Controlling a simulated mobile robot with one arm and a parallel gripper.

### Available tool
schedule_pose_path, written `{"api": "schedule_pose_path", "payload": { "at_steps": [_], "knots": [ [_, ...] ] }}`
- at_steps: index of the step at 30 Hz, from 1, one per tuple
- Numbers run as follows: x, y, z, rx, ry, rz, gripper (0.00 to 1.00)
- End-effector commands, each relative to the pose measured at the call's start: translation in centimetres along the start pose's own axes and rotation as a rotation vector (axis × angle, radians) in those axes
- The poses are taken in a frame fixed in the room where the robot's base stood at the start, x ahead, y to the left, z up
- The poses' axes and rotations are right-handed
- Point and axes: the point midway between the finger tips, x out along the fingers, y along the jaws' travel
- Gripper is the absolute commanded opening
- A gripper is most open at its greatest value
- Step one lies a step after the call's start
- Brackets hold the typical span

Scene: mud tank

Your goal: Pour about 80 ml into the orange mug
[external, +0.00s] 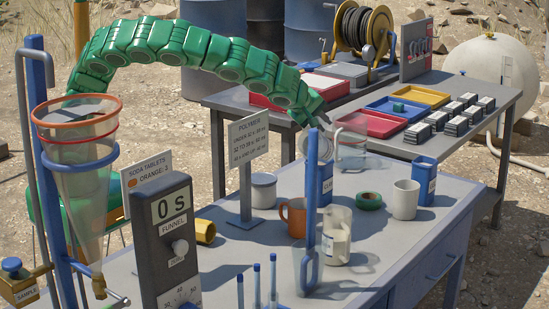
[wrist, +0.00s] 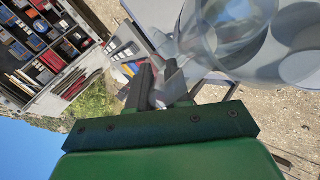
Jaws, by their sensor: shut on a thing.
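The orange mug (external: 293,218) stands upright on the grey table, left of a clear labelled jug (external: 337,240). My gripper (external: 322,119) is shut on part of a clear, see-through vessel (external: 351,152), held in the air above the back of the table, behind the orange mug and to its right. In the wrist view the gripper (wrist: 167,88) closes at the vessel's edge, and the vessel (wrist: 222,40) fills the upper right. Its exact tilt and any liquid in it are hard to tell. The inside of the orange mug is mostly hidden.
A white mug (external: 406,200), a grey mug (external: 263,190), green tape (external: 368,201) and a blue can (external: 425,180) stand around. A sign (external: 248,155) rises left of the orange mug. A blue upright (external: 312,195) stands close in front. The front right tabletop is free.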

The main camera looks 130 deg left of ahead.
Motion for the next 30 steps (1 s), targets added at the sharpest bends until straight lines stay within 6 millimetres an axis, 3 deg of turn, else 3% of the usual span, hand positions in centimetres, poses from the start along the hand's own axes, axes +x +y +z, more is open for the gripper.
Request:
{"api": "schedule_pose_path", "payload": {
  "at_steps": [30],
  "knots": [
    [1.2, -0.1, -0.3, -0.078, -0.143, -0.19, 0.0]
  ]
}}
